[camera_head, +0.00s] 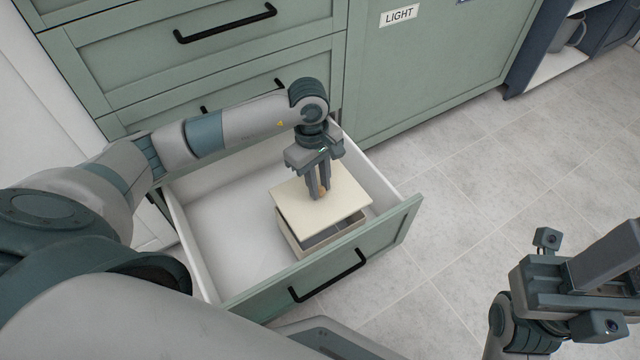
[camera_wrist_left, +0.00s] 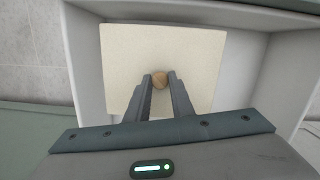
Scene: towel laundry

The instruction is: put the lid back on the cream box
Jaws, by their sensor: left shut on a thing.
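The cream lid (camera_head: 345,205) is a flat square with a small round wooden knob (camera_head: 323,190) in its middle. My left gripper (camera_head: 320,194) is shut on the knob; the left wrist view shows the knob (camera_wrist_left: 160,80) between the fingertips. The cream box (camera_head: 291,240) stands inside the open drawer, under the lid. The lid is over the box but shifted, and a dark gap with part of the inside shows along the front. I cannot tell whether the lid touches the rim. My right gripper (camera_head: 550,262) is at the lower right, away from the drawer; its fingertips are unclear.
The open drawer (camera_head: 385,243) has white walls and a green front with a black handle (camera_head: 328,275). Its left part is bare. Green cabinet fronts (camera_head: 430,70) stand behind, one labelled LIGHT. Grey tiled floor on the right is clear.

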